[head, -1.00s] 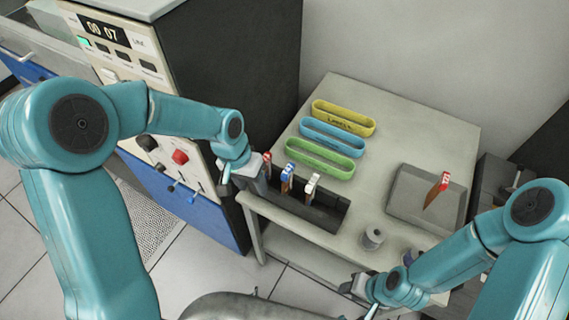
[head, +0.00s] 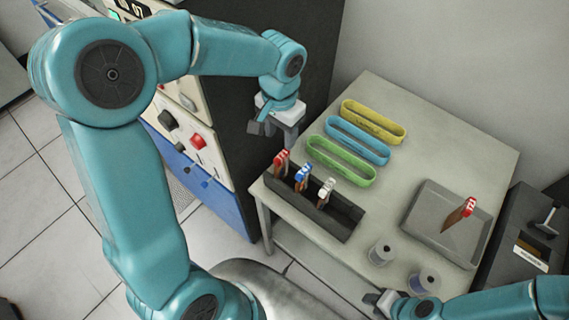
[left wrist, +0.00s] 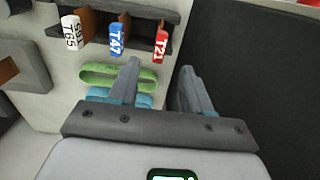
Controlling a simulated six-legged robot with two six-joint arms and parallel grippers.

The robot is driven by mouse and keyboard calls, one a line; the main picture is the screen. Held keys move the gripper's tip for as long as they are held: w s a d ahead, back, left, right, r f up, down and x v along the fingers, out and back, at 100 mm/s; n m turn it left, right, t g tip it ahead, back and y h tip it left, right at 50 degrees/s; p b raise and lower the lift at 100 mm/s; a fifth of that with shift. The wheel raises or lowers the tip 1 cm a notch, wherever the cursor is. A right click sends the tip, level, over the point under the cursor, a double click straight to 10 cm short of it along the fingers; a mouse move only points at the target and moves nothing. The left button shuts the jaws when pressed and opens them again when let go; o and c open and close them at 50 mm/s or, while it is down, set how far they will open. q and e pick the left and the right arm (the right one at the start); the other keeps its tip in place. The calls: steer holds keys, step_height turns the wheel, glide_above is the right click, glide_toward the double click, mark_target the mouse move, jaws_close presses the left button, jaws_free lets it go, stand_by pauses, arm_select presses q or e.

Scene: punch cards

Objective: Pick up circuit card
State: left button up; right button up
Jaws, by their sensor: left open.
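Three cards stand in slots of a black rack (head: 340,222) on the table: one with a red top (head: 281,160), one blue (head: 303,176) and one white (head: 326,191). In the left wrist view they show as red T21 (left wrist: 161,45), blue T47 (left wrist: 117,40) and white (left wrist: 72,32). Another red-topped card (head: 459,214) leans in a grey tray. My left gripper (head: 273,131) is open and empty, above and behind the red card at the rack's left end; its fingers (left wrist: 158,75) show apart. My right gripper (head: 378,300) is low by the table's front edge, its jaw opening unclear.
Two spools (head: 381,252) stand at the table's front right. A control cabinet (head: 185,125) stands close on the left. The grey tray (head: 412,218) is at the right.

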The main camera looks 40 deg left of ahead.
arm_select(q)
glide_above(282, 155)
step_height(282, 155, down, 4)
steer(key=shift+f, duration=0.1)
step_height(282, 155, down, 6)
steer(key=shift+w+r+p, duration=0.15)
steer(key=shift+r+p, duration=0.05)
steer(key=shift+p, duration=0.3)
steer(key=shift+s+a+r, duration=0.1)
steer(key=shift+s, duration=0.1)
steer(key=shift+w, duration=0.1)
jaws_close()
